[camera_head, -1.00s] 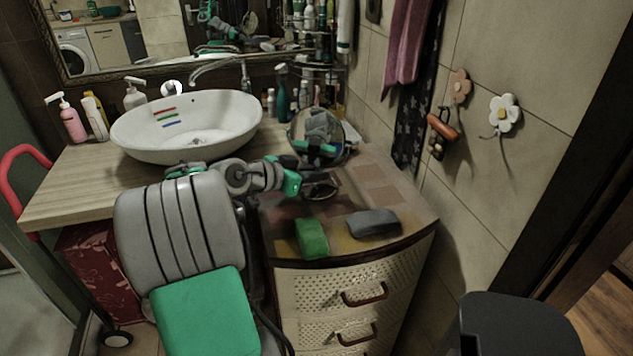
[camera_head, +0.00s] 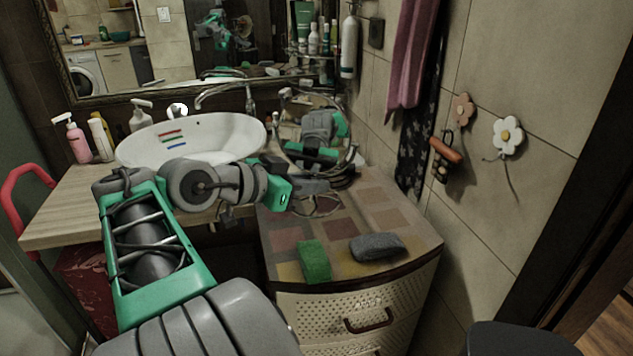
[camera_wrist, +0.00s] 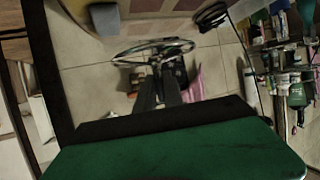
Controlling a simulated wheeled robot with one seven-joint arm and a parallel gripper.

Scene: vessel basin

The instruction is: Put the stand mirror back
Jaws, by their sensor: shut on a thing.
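The stand mirror (camera_head: 318,132) is at the back of the drawer cabinet's top, beside the basin. Its round face reflects parts of my arm, and a thin wire ring of its stand shows below the face. My gripper (camera_head: 312,186) is shut on the mirror's stand below the face. In the wrist view, my fingers (camera_wrist: 160,90) are together at the stand of the mirror (camera_wrist: 152,48), which shows as a thin oval ring. I cannot tell whether the stand touches the cabinet top.
A green sponge (camera_head: 315,261) and a grey sponge (camera_head: 378,247) lie at the front of the cabinet top (camera_head: 385,212). The white basin (camera_head: 225,135) is to the left. Bottles stand behind, and the tiled wall is to the right. The middle right of the top is clear.

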